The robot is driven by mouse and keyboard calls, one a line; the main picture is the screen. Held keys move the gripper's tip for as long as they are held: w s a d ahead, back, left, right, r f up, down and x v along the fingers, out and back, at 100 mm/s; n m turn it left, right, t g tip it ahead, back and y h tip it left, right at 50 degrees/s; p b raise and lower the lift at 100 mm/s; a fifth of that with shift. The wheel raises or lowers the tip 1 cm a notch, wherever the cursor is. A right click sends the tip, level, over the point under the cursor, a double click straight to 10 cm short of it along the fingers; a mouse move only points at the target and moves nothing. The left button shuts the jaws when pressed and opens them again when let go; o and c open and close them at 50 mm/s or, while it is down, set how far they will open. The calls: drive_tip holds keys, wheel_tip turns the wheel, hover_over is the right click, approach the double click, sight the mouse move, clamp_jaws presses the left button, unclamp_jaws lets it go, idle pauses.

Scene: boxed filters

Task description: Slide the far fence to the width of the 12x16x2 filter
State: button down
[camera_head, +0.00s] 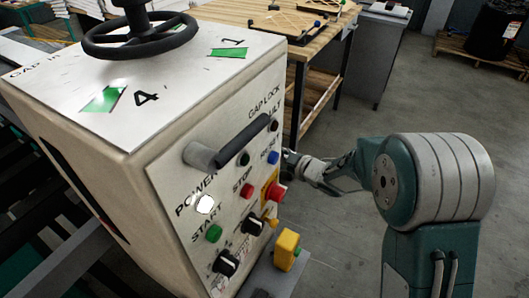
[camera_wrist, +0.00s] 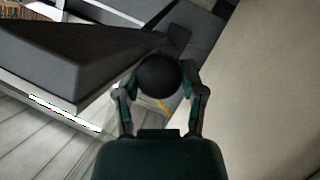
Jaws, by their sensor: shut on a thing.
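In the wrist view, my gripper (camera_wrist: 162,88) has its two fingers closed around a round black knob (camera_wrist: 158,74). A long dark grey block (camera_wrist: 75,55) lies left of the knob, with a pale base and a bright strip along its lower edge; I cannot tell whether it is the far fence. In the head view, my gripper (camera_head: 318,170) is partly hidden at the right edge of the control cabinet, and the knob is not visible there. I cannot identify the 12x16x2 filter in either view.
A cream control cabinet (camera_head: 140,170) with buttons, a black bar handle (camera_head: 230,143) and a handwheel (camera_head: 140,32) fills the head view's left. A wooden bench (camera_head: 230,14) with framed flat pieces stands behind. Grey floor is open at right. A beige surface (camera_wrist: 260,90) is close at the wrist view's right.

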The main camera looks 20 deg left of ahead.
drive_tip(key=s+d, duration=0.1)
drive_tip(key=d, duration=1)
drive_tip(key=shift+f, duration=0.1)
drive_tip(key=shift+c, duration=0.8)
unclamp_jaws()
drive_tip(key=shift+d, duration=0.15)
drive_tip(key=v, duration=1.2)
